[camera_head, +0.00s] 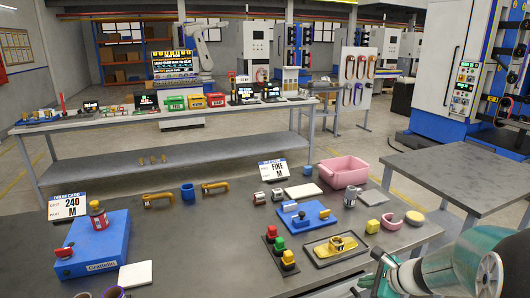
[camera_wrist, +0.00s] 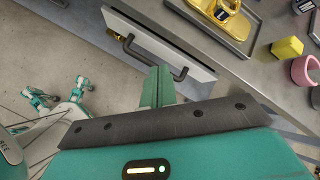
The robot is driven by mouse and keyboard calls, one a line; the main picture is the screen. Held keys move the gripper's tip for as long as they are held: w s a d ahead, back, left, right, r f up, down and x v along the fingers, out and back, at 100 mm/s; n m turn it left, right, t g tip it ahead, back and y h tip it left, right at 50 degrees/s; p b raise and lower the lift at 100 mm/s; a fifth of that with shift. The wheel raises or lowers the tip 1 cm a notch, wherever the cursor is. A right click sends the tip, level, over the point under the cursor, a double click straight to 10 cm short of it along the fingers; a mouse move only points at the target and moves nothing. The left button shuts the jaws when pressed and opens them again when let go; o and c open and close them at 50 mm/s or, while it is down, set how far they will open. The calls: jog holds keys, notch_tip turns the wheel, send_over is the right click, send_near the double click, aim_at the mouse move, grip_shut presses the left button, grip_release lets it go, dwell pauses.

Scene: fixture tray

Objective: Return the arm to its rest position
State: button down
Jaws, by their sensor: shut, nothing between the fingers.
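My gripper (camera_wrist: 157,88) shows in the wrist view as two teal fingers pressed together, with nothing between them. It points down beside the workbench, over a white-fronted drawer with a dark handle (camera_wrist: 155,60). The fingertips overlap the picture of the drawer front; I cannot tell whether they touch it. In the head view my teal and white arm is folded at the lower right, close to the bench's front edge, and the fingertips are not clear there.
The grey bench (camera_head: 205,240) holds a blue box (camera_head: 95,245), a tray with a yellow part (camera_head: 335,248), a pink bin (camera_head: 343,171), a pink ring (camera_head: 391,221) and a yellow block (camera_head: 373,226). Another grey table (camera_head: 475,180) stands at the right. Open floor shows beside the drawer.

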jog(key=s+a+r+n+g, duration=0.2)
jog(key=s+a+r+n, duration=0.8)
jog(key=a+n, duration=0.15)
jog(key=s+r+n+h, duration=0.4)
jog(key=s+r+n, duration=0.1)
jog(key=s+n, duration=0.6)
jog(key=shift+s+a+r+h, duration=0.3)
jog(key=shift+s+a+h, duration=0.1)
dwell(0.5)
